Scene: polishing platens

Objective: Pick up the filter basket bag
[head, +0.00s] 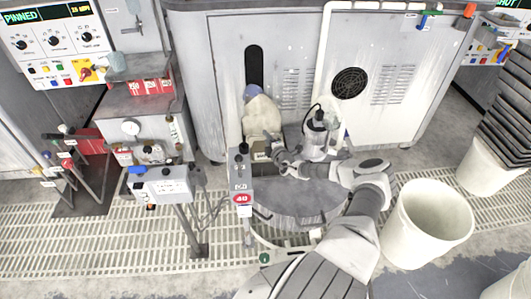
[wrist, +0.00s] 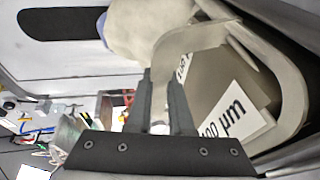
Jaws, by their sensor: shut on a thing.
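The filter basket bag (wrist: 215,85) is a grey-beige open-topped holder with a curved rim or handle band and white labels, one reading "100 µm". It fills the right of the wrist view. In the head view it is a small tan box shape (head: 260,148) beside the round grey drum, partly hidden by my gripper. My gripper (head: 276,154) reaches it from the right. In the wrist view my gripper's two dark fingers (wrist: 162,88) are closed on the beige band. The bag's underside is hidden.
A cream, lumpy sack (head: 262,115) stands just behind the bag. A clear jug-like vessel (head: 320,130) is close on the right. A control box with a red tag (head: 242,185) stands at the left front. A white bucket (head: 427,225) is further right.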

